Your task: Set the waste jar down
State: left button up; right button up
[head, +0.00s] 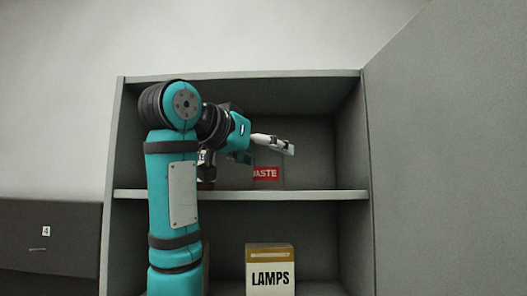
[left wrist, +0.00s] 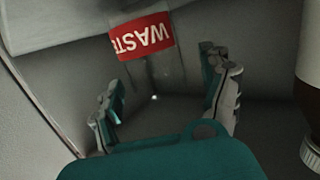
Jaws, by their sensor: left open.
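The waste jar (head: 266,174) is clear, with a red label reading WASTE. It stands on the upper shelf in the head view, below and behind my left gripper (head: 286,147). In the left wrist view the jar (left wrist: 145,38) shows upside down at the top, its clear body reaching between the fingers. My left gripper (left wrist: 168,82) is open, with a finger to each side of the jar and gaps visible; I see no contact. My right gripper is in neither view.
A brown bottle with a white label (left wrist: 312,45) stands at the right edge of the wrist view. The shelf board (head: 320,195) runs below the jar. A LAMPS box (head: 270,278) stands on the lower level. The upper shelf right of the jar looks clear.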

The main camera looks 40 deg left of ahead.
pick_arm(q)
jog(key=shift+r, duration=0.1)
jog(key=shift+s+d+r+p, duration=0.1)
jog(key=shift+r+p, duration=0.15)
jog(key=shift+p, duration=0.05)
jog(key=s+r+b, duration=0.1)
jog(key=s+b, duration=0.6)
jog(key=s, duration=0.4)
jog(key=shift+s+a+r, duration=0.2)
jog(key=shift+s, duration=0.2)
